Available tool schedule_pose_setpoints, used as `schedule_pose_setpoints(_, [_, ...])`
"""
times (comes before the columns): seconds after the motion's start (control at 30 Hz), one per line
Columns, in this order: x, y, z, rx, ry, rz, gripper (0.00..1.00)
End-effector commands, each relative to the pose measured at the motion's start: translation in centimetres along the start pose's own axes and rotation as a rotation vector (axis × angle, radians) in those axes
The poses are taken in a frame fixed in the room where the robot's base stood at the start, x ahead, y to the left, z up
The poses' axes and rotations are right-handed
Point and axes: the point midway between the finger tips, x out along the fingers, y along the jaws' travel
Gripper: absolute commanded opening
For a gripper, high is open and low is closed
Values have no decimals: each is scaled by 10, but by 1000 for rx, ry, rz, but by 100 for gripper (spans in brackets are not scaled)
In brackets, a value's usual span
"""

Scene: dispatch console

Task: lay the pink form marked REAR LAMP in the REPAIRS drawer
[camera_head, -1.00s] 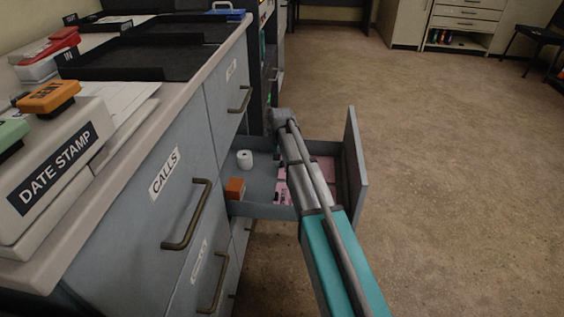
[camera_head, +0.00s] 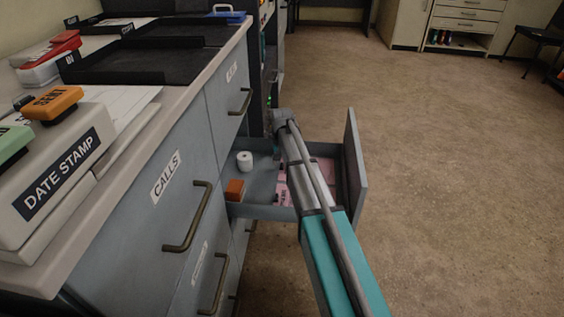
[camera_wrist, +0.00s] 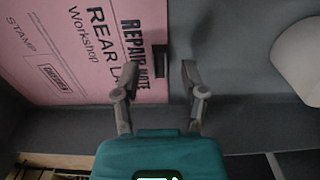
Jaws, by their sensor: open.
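The pink form (camera_wrist: 75,50) lies flat in the open drawer (camera_head: 262,211). In the wrist view its print reads REPAIR NOTE, REAR LA… and Workshop, with a boxed stamp mark near STAMP. Part of its print is hidden by a finger. My gripper (camera_wrist: 158,76) is open, its two fingers apart over the form's right edge, with nothing held between them. Pink paper (camera_head: 283,187) also shows in the head view on both sides of my arm, which hides the middle of the drawer. The drawer's label is not visible.
A white roll (camera_head: 245,161) and an orange block (camera_head: 235,190) stand in the drawer's left part. The CALLS drawer (camera_head: 150,215) is shut, its handle (camera_head: 190,222) sticking out. A date stamp (camera_head: 60,170) and black trays (camera_head: 130,62) stand on the counter. Floor to the right is clear.

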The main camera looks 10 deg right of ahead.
Motion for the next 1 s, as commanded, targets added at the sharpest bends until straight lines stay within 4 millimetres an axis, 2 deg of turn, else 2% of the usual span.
schedule_pose_setpoints(1.0, [-85, 0, 0, 0, 0, 0, 54])
